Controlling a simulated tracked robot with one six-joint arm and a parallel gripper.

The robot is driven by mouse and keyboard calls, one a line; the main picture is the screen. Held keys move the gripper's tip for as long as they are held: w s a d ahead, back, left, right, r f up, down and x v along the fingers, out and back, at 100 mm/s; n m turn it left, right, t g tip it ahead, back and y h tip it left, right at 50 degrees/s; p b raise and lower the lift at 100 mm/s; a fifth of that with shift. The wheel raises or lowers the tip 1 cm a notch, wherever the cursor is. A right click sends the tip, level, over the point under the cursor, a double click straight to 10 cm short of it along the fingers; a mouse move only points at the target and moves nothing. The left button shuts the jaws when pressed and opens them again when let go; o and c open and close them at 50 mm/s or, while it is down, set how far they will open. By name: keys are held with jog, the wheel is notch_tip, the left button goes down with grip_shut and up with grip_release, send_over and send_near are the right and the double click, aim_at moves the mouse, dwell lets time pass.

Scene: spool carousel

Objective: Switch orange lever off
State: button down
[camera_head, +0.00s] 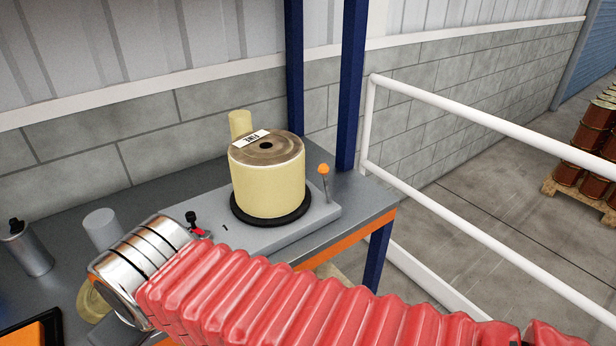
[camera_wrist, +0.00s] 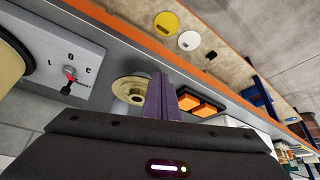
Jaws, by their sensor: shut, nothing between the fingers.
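The orange lever (camera_head: 324,170) has an orange ball on a thin metal stem. It stands nearly upright at the right end of the grey base plate (camera_head: 320,211), right of the big cream spool. It is not seen in the wrist view. My gripper (camera_wrist: 163,97) shows in the wrist view with its dark purple fingers closed together and nothing held. It points over the bench, away from the lever. In the head view my chrome wrist and red sleeved arm cross the front, and the fingers are hidden.
The big cream spool (camera_head: 268,180) sits on a black disc. A red and black dial (camera_wrist: 69,76) is on the base's left end. A small flanged spool (camera_wrist: 132,88) and orange blocks (camera_wrist: 200,103) lie near my fingers. A spray can (camera_head: 30,248) stands left; a white railing (camera_head: 470,190) right.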

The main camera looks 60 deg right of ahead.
jog(key=shift+a, duration=0.1)
dwell(0.4)
jog(key=s+d+f+m+g+h, duration=0.2)
jog(key=d+f+g+h, duration=0.15)
jog(key=d, duration=0.65)
jog(key=s+d+f+m+g+h, duration=0.15)
jog(key=d+g+h, duration=0.3)
jog(key=d, duration=0.55)
jog(key=w+d+r+g+h, duration=0.1)
jog(key=w+d+h, duration=0.1)
jog(key=d+h, duration=0.2)
jog(key=w+d+r+g+h, duration=0.1)
jog(key=d+h, duration=0.4)
jog(key=d, duration=0.6)
jog(key=shift+w+d+r+h, duration=0.2)
jog(key=shift+w+r+h, duration=0.1)
jog(key=shift+w+r, duration=0.25)
jog(key=shift+n, duration=0.25)
